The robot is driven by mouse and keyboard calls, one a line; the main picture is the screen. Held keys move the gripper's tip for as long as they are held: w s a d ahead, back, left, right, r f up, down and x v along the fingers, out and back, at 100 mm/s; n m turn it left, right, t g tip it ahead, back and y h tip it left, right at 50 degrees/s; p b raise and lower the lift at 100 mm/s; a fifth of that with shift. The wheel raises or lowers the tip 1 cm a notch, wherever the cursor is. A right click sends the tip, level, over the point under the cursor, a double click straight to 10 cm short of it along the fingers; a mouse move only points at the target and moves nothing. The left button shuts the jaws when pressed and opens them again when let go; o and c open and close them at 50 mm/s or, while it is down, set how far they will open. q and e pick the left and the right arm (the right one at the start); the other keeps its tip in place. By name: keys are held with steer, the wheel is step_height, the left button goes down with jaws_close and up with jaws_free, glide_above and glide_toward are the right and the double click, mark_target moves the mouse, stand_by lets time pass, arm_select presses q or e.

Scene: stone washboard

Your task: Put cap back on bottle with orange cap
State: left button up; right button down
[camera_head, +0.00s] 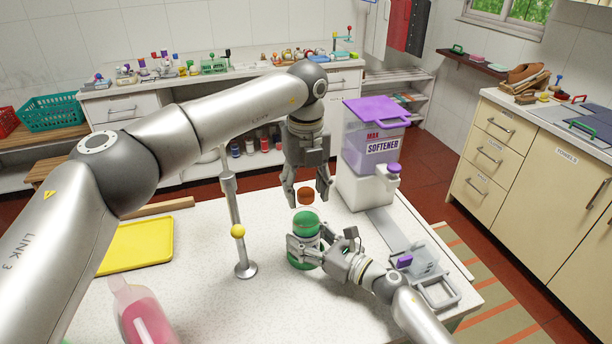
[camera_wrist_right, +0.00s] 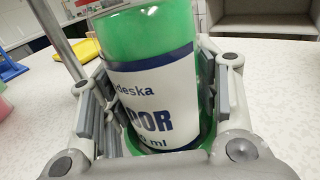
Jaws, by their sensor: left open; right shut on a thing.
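The green bottle (camera_head: 306,221) stands upright on the speckled worktop, with a white label lettered in dark blue in the right wrist view (camera_wrist_right: 155,90). My right gripper (camera_head: 312,250) is shut around its body, with pads on both sides. The small orange cap (camera_head: 306,195) is directly above the bottle's top, between the fingertips of my left gripper (camera_head: 308,199). My left gripper points straight down and is open, its fingers spread on either side of the cap. I cannot tell whether the cap sits on the neck or how firmly. The bottle's top is out of frame in the wrist view.
A purple-lidded softener dispenser (camera_head: 372,140) stands behind right. A metal post with a yellow ball (camera_head: 238,231) is left of the bottle. A pink bottle (camera_head: 142,312) and yellow tray (camera_head: 137,246) are farther left. A grey rack (camera_head: 438,292) lies right. The front worktop is clear.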

arm_select(q)
steer(key=shift+f, duration=0.1)
steer(key=shift+c, duration=0.3)
steer(key=c, duration=1.1)
steer(key=shift+o, duration=0.2)
steer(key=m, duration=0.8)
steer(key=shift+m, duration=0.3)
steer(key=m, duration=0.4)
steer(key=shift+m, duration=0.3)
steer(key=m, duration=0.4)
steer(key=shift+m, duration=0.4)
steer(key=o, duration=1.2)
